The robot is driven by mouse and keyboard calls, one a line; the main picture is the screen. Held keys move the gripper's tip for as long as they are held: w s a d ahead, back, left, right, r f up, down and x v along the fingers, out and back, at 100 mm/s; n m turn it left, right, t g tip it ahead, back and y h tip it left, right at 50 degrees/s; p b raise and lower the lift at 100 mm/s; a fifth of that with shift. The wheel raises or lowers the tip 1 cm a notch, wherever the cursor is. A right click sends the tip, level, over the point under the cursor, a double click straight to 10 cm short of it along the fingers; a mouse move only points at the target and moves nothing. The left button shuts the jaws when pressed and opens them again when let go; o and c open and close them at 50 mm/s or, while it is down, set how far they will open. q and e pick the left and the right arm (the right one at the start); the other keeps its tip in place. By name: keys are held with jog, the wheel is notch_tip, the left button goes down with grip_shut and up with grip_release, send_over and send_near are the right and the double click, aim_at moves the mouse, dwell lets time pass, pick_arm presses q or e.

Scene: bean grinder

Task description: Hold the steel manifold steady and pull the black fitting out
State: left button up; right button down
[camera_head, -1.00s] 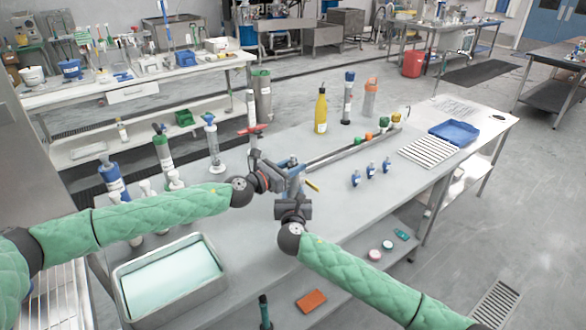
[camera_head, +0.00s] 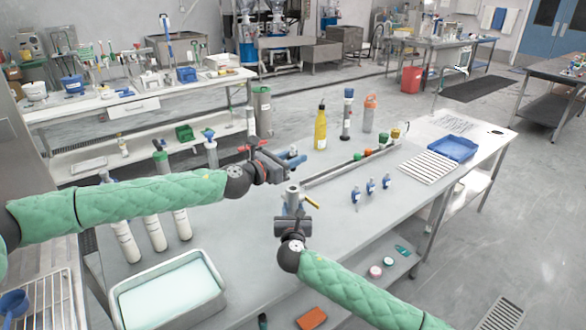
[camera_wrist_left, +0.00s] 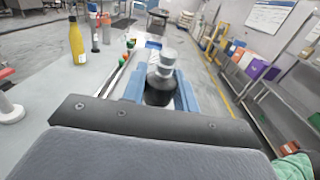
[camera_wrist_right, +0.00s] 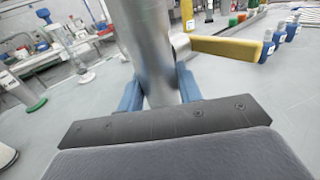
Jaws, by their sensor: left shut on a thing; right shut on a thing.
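The steel manifold (camera_head: 292,193) stands upright as a grey metal pipe with a yellow handle (camera_wrist_right: 225,47) at its side. My right gripper (camera_head: 292,212) is shut on the manifold's pipe (camera_wrist_right: 152,55), its blue fingers either side of it. My left gripper (camera_head: 291,160) is higher, above and apart from the manifold. In the left wrist view its blue fingers are shut on the black fitting (camera_wrist_left: 160,90), which has a silver upper part. The head view shows the fitting too small to make out clearly. The manifold's top shows uncovered in the head view.
A rail (camera_head: 345,168) with coloured caps runs behind the manifold. Several blue valves (camera_head: 371,187) stand to its right. A yellow bottle (camera_head: 320,130) stands behind. A steel tub (camera_head: 217,300) is at front left, near several cylinders (camera_head: 153,232). A blue tray (camera_head: 455,147) lies far right.

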pick_arm(q)
jog(key=shift+r, duration=0.65)
pick_arm(e)
jog(key=c, duration=0.9)
grip_release()
jog(key=shift+o, duration=0.2)
jog(key=shift+s, duration=0.1)
